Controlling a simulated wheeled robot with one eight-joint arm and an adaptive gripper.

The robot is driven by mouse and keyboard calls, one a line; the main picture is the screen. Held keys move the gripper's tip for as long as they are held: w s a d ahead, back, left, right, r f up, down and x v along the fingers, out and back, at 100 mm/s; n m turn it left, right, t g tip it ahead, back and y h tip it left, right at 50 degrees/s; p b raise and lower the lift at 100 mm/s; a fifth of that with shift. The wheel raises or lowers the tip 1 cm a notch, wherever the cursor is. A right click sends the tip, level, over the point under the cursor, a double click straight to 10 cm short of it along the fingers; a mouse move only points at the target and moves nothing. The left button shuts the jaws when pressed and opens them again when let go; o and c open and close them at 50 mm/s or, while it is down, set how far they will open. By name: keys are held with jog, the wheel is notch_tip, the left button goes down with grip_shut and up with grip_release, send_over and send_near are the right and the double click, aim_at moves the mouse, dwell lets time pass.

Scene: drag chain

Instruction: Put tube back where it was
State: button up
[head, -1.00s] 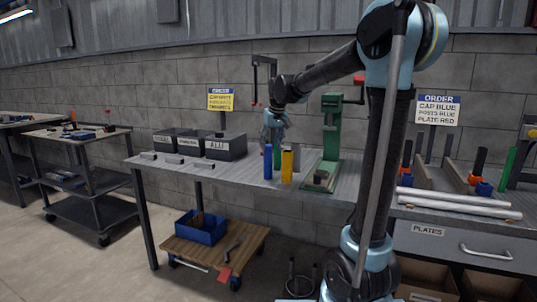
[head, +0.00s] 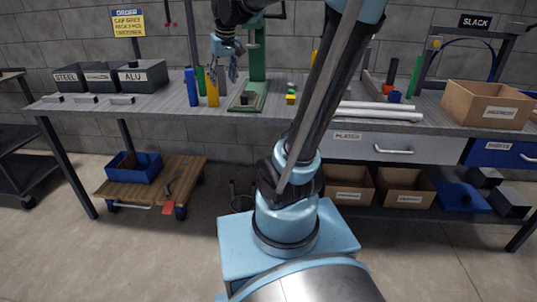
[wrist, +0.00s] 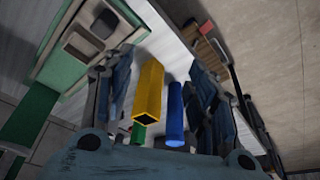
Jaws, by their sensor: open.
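Three upright tubes stand close together on the bench: a round blue tube (head: 193,88), a square yellow tube (head: 213,90) and a green tube (head: 201,80) partly hidden behind them. My gripper (head: 226,72) is open and empty, pointing down just above and beside the yellow tube. In the wrist view, the yellow tube (wrist: 149,88) and blue tube (wrist: 175,112) appear between the spread fingers (wrist: 155,95). The green tube (wrist: 138,134) shows below the yellow one. Contact with the fingers cannot be told.
A green press (head: 257,60) stands right of the tubes, with small blocks (head: 291,97) beside it. Dark bins (head: 142,75) labelled for metals stand at left, with small grey bars (head: 121,100) before them. White rods (head: 385,110) lie at right, near a cardboard box (head: 490,102).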

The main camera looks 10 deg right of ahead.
jog(key=s+d+f+m, duration=0.1)
jog(key=s+d+f, duration=0.2)
jog(key=s+f, duration=0.3)
jog(key=s+d+f+m+g, duration=0.1)
jog(key=s+d+f, duration=0.3)
jog(key=s+f, duration=0.3)
jog(key=s+d+f+m+h, duration=0.1)
jog(key=s+d+f, duration=0.3)
jog(key=s+f, duration=0.3)
jog(key=s, duration=0.5)
jog(key=shift+d, duration=0.15)
jog(key=shift+f, duration=0.1)
jog(key=shift+w+f, duration=0.2)
jog(key=shift+w, duration=0.25)
